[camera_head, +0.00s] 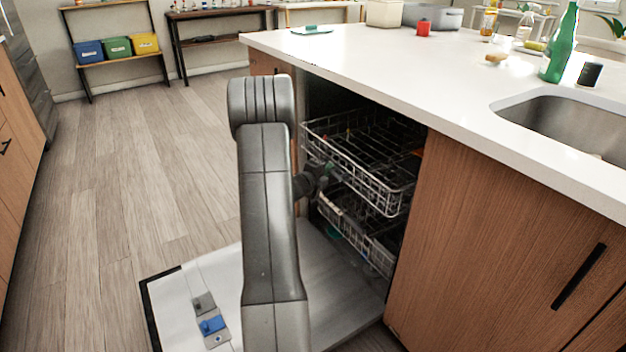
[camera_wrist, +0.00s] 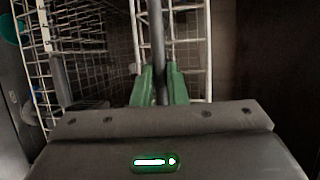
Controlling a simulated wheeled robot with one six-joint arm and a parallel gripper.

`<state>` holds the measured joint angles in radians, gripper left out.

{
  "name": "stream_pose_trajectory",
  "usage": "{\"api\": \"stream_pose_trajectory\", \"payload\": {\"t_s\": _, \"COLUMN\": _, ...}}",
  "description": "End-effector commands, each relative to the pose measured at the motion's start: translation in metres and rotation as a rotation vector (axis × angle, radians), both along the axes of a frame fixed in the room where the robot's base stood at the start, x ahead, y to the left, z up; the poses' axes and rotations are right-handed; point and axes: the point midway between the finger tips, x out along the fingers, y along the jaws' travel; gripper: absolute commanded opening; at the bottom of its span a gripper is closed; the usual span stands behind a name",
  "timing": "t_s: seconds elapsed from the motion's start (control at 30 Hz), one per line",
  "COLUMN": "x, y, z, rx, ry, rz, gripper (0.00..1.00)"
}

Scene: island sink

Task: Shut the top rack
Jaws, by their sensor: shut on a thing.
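The top rack (camera_head: 372,176) is a wire basket that sticks partway out of the open dishwasher under the counter. My gripper (camera_head: 324,172) is at the left front part of its rim in the head view, mostly hidden behind my arm. In the wrist view, the green fingertips of my gripper (camera_wrist: 161,85) close on a bar of the top rack, whose pale wires (camera_wrist: 207,45) run beside them. The exact contact is dim.
The lower rack (camera_head: 376,256) is also partly out, below the top rack. The dishwasher door (camera_head: 340,285) lies folded down, with a blue dispenser part (camera_head: 212,325) on it. The white counter (camera_head: 400,62) overhangs above. Wooden floor (camera_head: 140,170) is clear to the left.

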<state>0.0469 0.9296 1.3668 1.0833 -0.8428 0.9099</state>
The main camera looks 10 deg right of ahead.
Motion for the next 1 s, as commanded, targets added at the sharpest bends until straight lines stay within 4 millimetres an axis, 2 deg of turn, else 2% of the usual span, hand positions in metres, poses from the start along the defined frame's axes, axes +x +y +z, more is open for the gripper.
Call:
{"api": "stream_pose_trajectory", "payload": {"t_s": 0.03, "x": 0.004, "y": -0.013, "z": -0.002, "rx": 0.0, "ry": -0.002, "rz": -0.005, "gripper": 0.0}}
{"api": "stream_pose_trajectory", "payload": {"t_s": 0.2, "x": 0.018, "y": -0.048, "z": -0.002, "rx": 0.0, "ry": -0.001, "rz": -0.004, "gripper": 0.0}}
{"api": "stream_pose_trajectory", "payload": {"t_s": 0.5, "x": 0.035, "y": -0.089, "z": -0.001, "rx": 0.0, "ry": 0.001, "rz": -0.003, "gripper": 0.0}}
{"api": "stream_pose_trajectory", "payload": {"t_s": 0.7, "x": 0.04, "y": -0.098, "z": -0.001, "rx": 0.0, "ry": 0.0, "rz": -0.001, "gripper": 0.0}}
{"api": "stream_pose_trajectory", "payload": {"t_s": 1.0, "x": 0.041, "y": -0.1, "z": 0.001, "rx": -0.001, "ry": -0.001, "rz": -0.001, "gripper": 0.0}}
